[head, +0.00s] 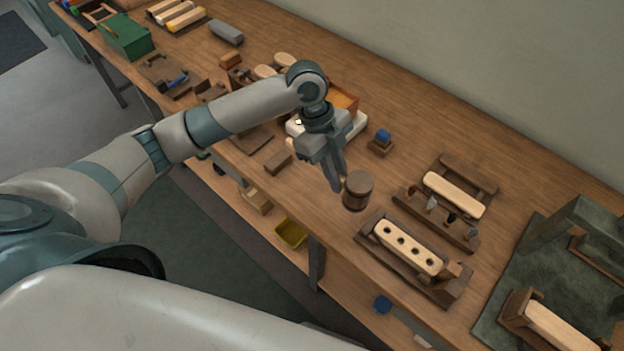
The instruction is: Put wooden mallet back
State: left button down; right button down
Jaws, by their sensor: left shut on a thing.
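The wooden mallet (357,191) shows as a dark brown, barrel-like head with darker bands. My left gripper (338,183) comes in from the left and points down beside the mallet, shut on it. The fingers meet the mallet at its left side, and its handle is not clearly visible. The mallet is near the front half of the workbench (472,137); I cannot tell whether it touches the top. My right gripper is not in view.
Right of the mallet are a drilled pale block (408,246) in a dark holder, a rack of small tools (436,217) and a pale block in a cradle (454,194). A small stand with a blue top (382,138) is behind. A small brown block (278,161) lies left.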

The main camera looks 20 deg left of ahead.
pick_arm(q)
jog(key=a+f, duration=0.1)
jog(key=a, duration=0.1)
jog(key=w+a+f+p, duration=0.1)
jog(key=a, duration=0.1)
jog(key=w+a+f+p, duration=0.1)
jog(key=a+f, duration=0.1)
jog(key=a, duration=0.1)
jog(key=shift+w+a+f, duration=0.1)
jog(key=shift+a+f, duration=0.3)
jog(key=shift+a, duration=0.05)
notch_tip(320, 180, down, 3)
jog(key=shift+f+p, duration=0.2)
jog(key=shift+p, duration=0.85)
jog(key=shift+f, duration=0.35)
jog(key=c, duration=1.7)
grip_release()
jog(key=shift+f, duration=0.1)
jog(key=shift+c, duration=0.2)
